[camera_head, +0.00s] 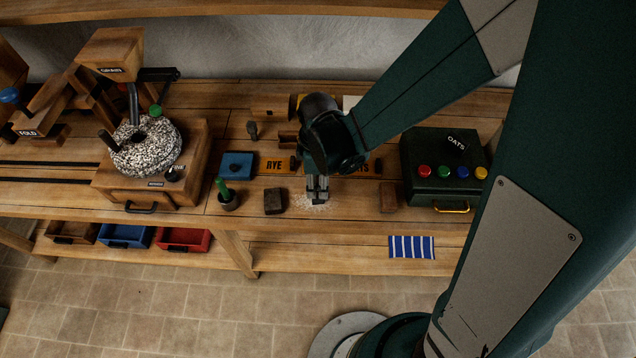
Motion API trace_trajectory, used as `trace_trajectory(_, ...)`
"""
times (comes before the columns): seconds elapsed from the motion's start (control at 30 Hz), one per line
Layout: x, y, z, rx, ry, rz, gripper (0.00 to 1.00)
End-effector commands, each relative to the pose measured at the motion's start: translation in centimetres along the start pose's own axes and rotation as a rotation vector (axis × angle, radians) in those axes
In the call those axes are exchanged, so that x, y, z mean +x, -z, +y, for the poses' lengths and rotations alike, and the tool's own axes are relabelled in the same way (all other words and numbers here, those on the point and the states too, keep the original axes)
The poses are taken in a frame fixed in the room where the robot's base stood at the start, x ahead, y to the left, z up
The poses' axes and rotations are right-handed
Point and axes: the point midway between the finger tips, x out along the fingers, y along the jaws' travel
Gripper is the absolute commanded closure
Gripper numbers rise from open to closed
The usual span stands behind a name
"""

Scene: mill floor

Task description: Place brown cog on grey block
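My gripper (317,196) points down over the front-middle of the bench, above a scatter of pale grains. Its fingers look close together, but whether they are shut or hold anything is too small to tell. A dark grey-brown block (274,201) lies on the bench to the left of my gripper, apart from it; it may be the grey block. A reddish-brown block (389,197) lies to the right of my gripper. I cannot make out a brown cog; my wrist and arm hide part of the bench behind the gripper.
A stone mill (146,147) is further left. A dark green OATS box (444,168) stands at right.

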Motion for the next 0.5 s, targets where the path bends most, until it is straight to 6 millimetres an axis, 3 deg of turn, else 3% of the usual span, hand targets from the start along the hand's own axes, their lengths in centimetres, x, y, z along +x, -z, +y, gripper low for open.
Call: trace_trajectory(0.5, -1.3, 0.0, 0.0, 0.000, 0.000, 0.000, 0.71)
